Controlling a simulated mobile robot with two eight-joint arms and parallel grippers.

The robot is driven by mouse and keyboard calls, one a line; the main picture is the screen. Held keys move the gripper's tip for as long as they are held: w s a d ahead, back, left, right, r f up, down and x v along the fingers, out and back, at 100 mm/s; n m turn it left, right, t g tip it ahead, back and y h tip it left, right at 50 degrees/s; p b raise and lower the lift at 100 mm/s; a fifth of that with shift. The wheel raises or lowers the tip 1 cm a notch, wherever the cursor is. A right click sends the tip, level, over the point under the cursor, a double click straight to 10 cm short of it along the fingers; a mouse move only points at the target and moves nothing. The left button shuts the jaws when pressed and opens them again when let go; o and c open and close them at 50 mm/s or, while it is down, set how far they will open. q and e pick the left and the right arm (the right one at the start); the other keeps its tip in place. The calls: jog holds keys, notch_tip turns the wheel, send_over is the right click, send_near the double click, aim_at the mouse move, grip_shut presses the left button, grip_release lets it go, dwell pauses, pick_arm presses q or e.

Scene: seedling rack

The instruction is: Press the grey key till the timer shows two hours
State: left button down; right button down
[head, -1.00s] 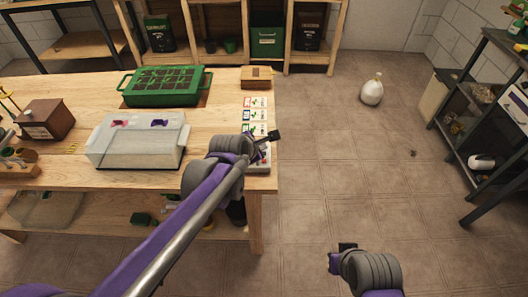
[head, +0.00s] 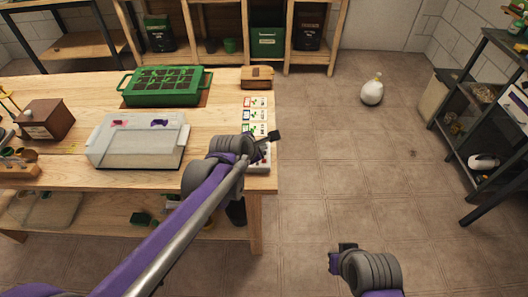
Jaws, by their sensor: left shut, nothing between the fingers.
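The timer (head: 262,165) is a pale grey box at the right end of the wooden table, mostly hidden behind my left wrist. I cannot make out its grey key or what it shows. My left gripper (head: 274,136) is shut and empty, its dark fingertips just over the box's far end near the table's right edge. I cannot tell whether it touches the box. My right gripper (head: 345,248) hangs over the bare floor at the lower right, away from the table; whether its fingers are open does not show.
On the table (head: 218,100) are a green seedling tray (head: 128,97), a clear-lidded box (head: 140,150), a brown wooden box (head: 45,120), a small wooden box (head: 257,77) and a strip of picture cards (head: 255,115). A white bottle (head: 372,92) stands on the floor. Dark shelving (head: 455,112) is at right.

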pick_arm(q)
jog(key=shift+f, duration=0.35)
jog(key=shift+f+b, duration=0.3)
jog(key=shift+f, duration=0.1)
dwell(0.4)
dwell(0.4)
jog(key=shift+r+p, duration=0.65)
jog(key=shift+r, duration=0.15)
notch_tip(320, 180, up, 5)
jog(key=p, duration=0.4)
dwell(0.3)
